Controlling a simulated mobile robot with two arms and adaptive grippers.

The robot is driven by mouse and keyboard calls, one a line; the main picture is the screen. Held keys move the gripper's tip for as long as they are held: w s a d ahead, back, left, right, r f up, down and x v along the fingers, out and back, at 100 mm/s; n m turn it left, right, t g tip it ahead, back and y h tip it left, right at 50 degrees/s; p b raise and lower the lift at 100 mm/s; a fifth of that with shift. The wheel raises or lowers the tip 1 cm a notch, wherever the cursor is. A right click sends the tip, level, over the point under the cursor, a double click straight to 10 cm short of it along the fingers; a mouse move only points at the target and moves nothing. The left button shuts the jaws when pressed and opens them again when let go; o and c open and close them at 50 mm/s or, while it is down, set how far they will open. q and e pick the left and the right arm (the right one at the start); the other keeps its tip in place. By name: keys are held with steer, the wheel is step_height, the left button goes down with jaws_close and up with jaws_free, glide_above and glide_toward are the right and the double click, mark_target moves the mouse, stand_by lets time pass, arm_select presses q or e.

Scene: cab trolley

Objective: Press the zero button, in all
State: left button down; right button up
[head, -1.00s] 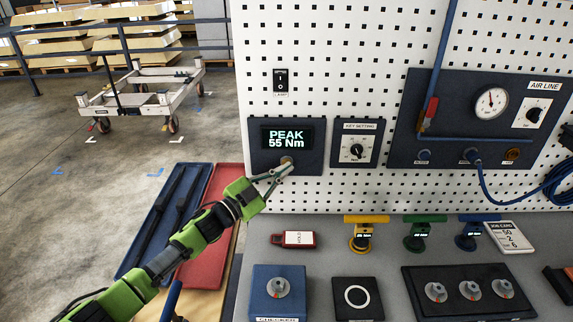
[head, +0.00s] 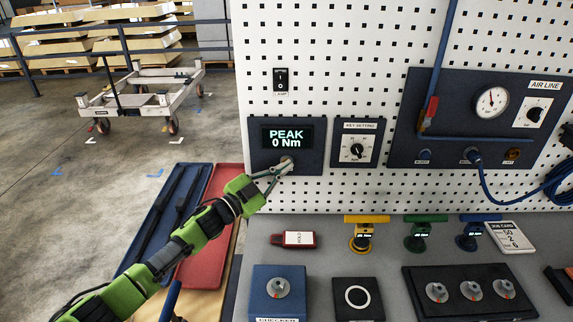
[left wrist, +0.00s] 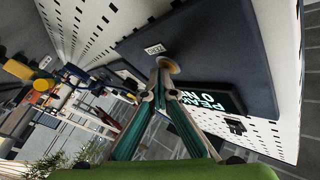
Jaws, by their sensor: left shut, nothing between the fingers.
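The peak display (head: 285,138) is a dark panel on the pegboard and reads "PEAK 0 Nm". The right gripper is not in view.
A key setting dial (head: 355,148) is right of the display, and a lamp switch (head: 281,82) above. A blue checker block (head: 262,298), a red hold tag (head: 297,239) and colored tools (head: 366,232) are on the grey bench (head: 400,260). A trolley (head: 140,92) stands behind left.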

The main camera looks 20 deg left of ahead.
arm_select(q)
steer(key=shift+s+d+p, duration=0.2)
steer(key=shift+s+p, duration=0.35)
steer(key=shift+s, duration=0.35)
steer(key=s+p, duration=0.1)
steer(key=s, duration=0.1)
steer(key=s+d+p, duration=0.1)
steer(key=s, duration=0.1)
steer(key=shift+s+d+p, duration=0.2)
steer(key=shift+s+p, duration=0.1)
steer(key=shift+s, duration=0.1)
steer(key=shift+f, duration=0.1)
stand_by(0.4)
